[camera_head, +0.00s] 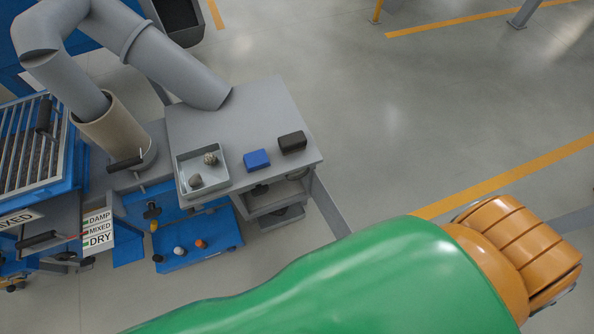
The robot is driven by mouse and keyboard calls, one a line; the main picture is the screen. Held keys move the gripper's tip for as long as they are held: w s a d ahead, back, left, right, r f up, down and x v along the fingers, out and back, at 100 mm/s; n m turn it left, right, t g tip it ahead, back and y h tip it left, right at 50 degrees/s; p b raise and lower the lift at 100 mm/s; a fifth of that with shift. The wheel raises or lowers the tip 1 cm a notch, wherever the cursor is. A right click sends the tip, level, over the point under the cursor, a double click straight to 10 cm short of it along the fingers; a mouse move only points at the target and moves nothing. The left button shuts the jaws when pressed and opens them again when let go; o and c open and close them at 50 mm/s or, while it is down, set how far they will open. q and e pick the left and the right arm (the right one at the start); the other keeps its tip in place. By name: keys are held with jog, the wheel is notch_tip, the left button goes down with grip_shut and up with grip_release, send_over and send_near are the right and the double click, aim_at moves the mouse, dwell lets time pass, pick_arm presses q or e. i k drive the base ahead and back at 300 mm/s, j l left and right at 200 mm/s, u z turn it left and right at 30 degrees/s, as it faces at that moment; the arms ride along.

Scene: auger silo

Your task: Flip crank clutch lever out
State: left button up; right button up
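Several black-handled parts show on the machine at the left, and I cannot tell which is the crank clutch lever. One black handle (126,163) lies beside the base of the tan tube (113,129). Another black handle (43,114) stands at the slatted grate (30,150). A third black handle (37,240) sits lower, left of the DAMP, MIXED and DRY label (98,229). Dark knobs (152,211) show near the blue tray. Neither of my grippers is in view.
A grey bench (240,115) holds a square tray (216,185) with two lumps, a blue block (256,160) and a black block (292,142). A blue tray (215,240) with small coloured knobs lies below. A large green and orange form fills the foreground.

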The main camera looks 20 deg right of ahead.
aim_at(153, 225)
jog(key=u, duration=1.2)
